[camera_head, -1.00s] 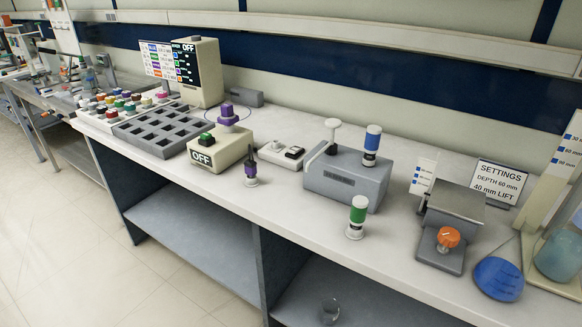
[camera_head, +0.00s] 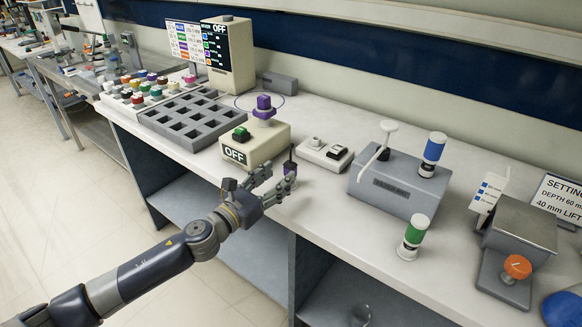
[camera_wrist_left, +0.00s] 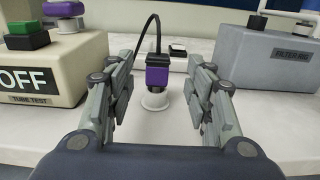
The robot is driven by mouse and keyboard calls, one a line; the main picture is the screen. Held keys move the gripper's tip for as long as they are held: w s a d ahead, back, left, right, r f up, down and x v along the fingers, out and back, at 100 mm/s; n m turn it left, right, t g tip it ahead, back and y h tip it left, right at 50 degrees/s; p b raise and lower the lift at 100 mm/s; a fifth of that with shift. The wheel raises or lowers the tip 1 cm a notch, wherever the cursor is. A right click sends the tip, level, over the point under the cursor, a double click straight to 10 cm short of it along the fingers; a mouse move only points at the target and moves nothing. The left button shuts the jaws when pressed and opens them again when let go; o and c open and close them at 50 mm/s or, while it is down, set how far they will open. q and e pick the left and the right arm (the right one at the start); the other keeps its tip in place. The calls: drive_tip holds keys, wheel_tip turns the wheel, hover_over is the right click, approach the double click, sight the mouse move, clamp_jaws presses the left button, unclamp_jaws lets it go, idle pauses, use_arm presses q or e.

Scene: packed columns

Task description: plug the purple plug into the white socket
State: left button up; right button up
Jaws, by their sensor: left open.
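The purple plug (camera_wrist_left: 158,78) stands upright on a small round white base (camera_wrist_left: 156,100), with a black cable rising from its top. In the head view the plug (camera_head: 289,167) is partly hidden by my left gripper (camera_head: 279,181). That gripper is open, with its two fingers apart on either side of the plug in the wrist view; I see no clear contact. The white socket block (camera_head: 325,153), with a round fitting and a black switch, lies on the bench just behind and right of the plug. In the wrist view the socket block (camera_wrist_left: 178,65) is partly hidden behind the plug.
The beige OFF box (camera_head: 255,143), with a green button and a purple piece on top, stands left of the plug. A grey filter box (camera_head: 398,184) stands right of the socket. A green-banded cylinder (camera_head: 414,236) is near the bench's front edge.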

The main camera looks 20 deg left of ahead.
sight(288, 166)
use_arm(q)
drive_tip(key=shift+w+d, duration=0.3)
drive_tip(key=shift+w, duration=0.35)
drive_tip(key=x, duration=0.2)
drive_tip(key=p+x, duration=0.1)
drive_tip(key=x, duration=0.1)
drive_tip(key=shift+w+a+r, duration=0.15)
drive_tip(key=shift+a+r, duration=0.05)
drive_tip(key=shift+r, duration=0.05)
drive_tip(key=shift+w+d, duration=0.15)
drive_tip(key=shift+w, duration=0.2)
drive_tip(key=shift+w+d+f, duration=0.1)
drive_tip(key=shift+w, duration=0.05)
clamp_jaws()
use_arm(e)
drive_tip(key=shift+s+a+r, duration=0.2)
drive_tip(key=shift+a+r, duration=0.3)
drive_tip(key=shift+r, duration=0.3)
